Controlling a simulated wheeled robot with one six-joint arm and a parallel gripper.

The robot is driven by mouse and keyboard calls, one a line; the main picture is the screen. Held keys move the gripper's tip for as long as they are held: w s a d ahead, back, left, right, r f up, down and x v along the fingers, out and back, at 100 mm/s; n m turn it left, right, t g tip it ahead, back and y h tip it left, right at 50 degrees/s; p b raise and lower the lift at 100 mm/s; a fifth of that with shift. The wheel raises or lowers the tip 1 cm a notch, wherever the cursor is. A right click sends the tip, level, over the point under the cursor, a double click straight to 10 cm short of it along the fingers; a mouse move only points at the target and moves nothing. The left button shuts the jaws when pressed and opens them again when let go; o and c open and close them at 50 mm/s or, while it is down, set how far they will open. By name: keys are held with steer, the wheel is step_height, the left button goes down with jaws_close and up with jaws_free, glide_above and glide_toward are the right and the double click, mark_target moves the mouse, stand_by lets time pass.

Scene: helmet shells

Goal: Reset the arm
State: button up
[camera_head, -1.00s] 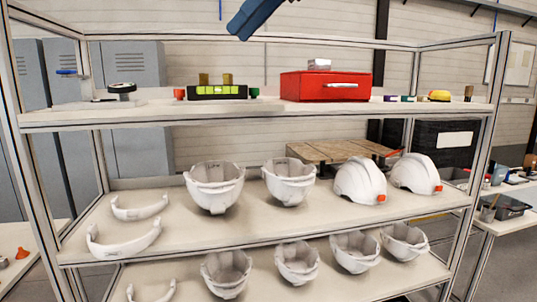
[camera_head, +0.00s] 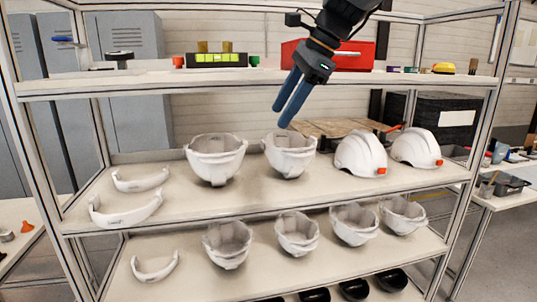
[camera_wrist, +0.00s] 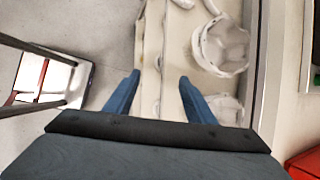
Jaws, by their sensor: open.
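My gripper (camera_head: 283,106) hangs in front of the shelf unit in the head view, its blue fingers pointing down and a little left. It is above and in front of a white helmet shell (camera_head: 289,153) on the middle shelf and overlaps it slightly in the picture. In the wrist view, the two blue fingers (camera_wrist: 157,98) are spread apart with nothing between them. A white shell (camera_wrist: 222,47) shows to the right of the fingers there.
The middle shelf (camera_head: 258,195) holds several white shells and visor-like bands (camera_head: 126,210). A red toolbox (camera_head: 300,57) and a green-windowed device (camera_head: 217,60) stand on the top shelf. Metal posts (camera_head: 478,140) frame the unit.

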steer(key=s+d+f+n+h+b, duration=0.1)
steer(key=s+d+f+n, duration=0.4)
steer(key=f, duration=0.8)
steer(key=s+d+f+n+h+b, duration=0.2)
steer(key=s+d+f+n, duration=0.3)
steer(key=f, duration=0.8)
steer(key=s+d+f+n+g+h+b, duration=0.1)
steer(key=s+d+f+n+h, duration=0.1)
steer(key=s+d+f+n, duration=0.3)
steer(key=s+f, duration=0.4)
steer(key=f, duration=0.4)
steer(key=shift+s+d+b, duration=0.35)
steer(key=shift+f, duration=0.1)
